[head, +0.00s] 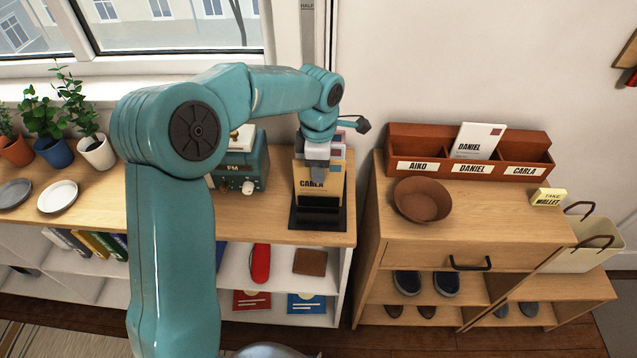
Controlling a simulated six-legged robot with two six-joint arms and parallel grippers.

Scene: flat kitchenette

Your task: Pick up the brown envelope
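The brown envelope (304,186), marked "CARLA", stands upright in a black letter holder (320,222) on the right end of the wooden shelf top. Other envelopes or cards show partly behind it. My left arm reaches over from the left, and its gripper (318,172) points down at the top of the brown envelope, overlapping its upper part in the head view. I cannot tell whether the fingers touch it or how far apart they are. My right gripper is not in view.
A teal radio (246,170) stands just left of the holder. To the right, a cabinet holds a brown bowl (422,200), a red-brown letter rack (398,139) with a white "DANIEL" envelope (476,141), and a yellow "TAKE WALLET" note (548,197). Potted plants and plates stand at left.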

